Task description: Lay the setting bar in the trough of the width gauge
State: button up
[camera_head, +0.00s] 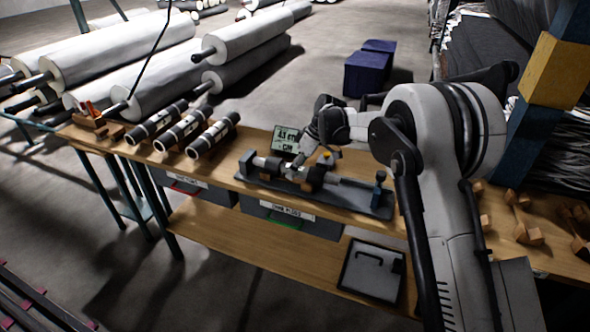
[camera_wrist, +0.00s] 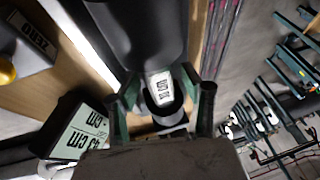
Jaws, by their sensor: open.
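The width gauge (camera_head: 350,194) is a long dark base on the wooden bench, with a dark post at its right end. A dark bar-like piece with bright metal parts (camera_head: 262,165) lies along it, partly hidden by my gripper. My gripper (camera_head: 308,174) is low over the gauge's left half. In the wrist view, my open gripper (camera_wrist: 165,105) has its fingers on either side of a dark cylinder (camera_wrist: 145,35) with a white label. I cannot tell whether they touch it, or whether it is the setting bar fully seated in the trough.
A display (camera_head: 286,139) reading about 43 cm stands behind the gauge. Three dark labelled rolls (camera_head: 182,131) lie to the left. Wooden pieces (camera_head: 520,218) are at the bench's right. Large pale rolls (camera_head: 245,38) lie behind. A flat panel (camera_head: 372,270) is on the lower shelf.

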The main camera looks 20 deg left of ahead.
jog(key=v, duration=1.2)
jog(key=s+d+r+m+t, duration=0.25)
jog(key=s+d+r, duration=0.25)
jog(key=d, duration=0.3)
jog(key=s+d+r+m+t+h, duration=0.1)
jog(key=s+d+r+m, duration=0.2)
jog(key=s+d+r, duration=0.35)
jog(key=s+d+r+m+t, duration=0.1)
jog(key=s+d+r+m, duration=0.25)
jog(key=d, duration=0.65)
jog(key=s+d+f+m+t+h, duration=0.1)
jog(key=s+d+f+m+t, duration=0.1)
jog(key=s+d, duration=0.6)
jog(key=s+d+f+m+t+h, duration=0.2)
jog(key=s+d+f+m, duration=0.2)
jog(key=s, duration=1.2)
jog(key=d+m, duration=0.2)
jog(key=d, duration=0.2)
jog(key=shift+d+f+h, duration=0.15)
jog(key=shift+f+h, duration=0.15)
jog(key=shift+f, duration=0.05)
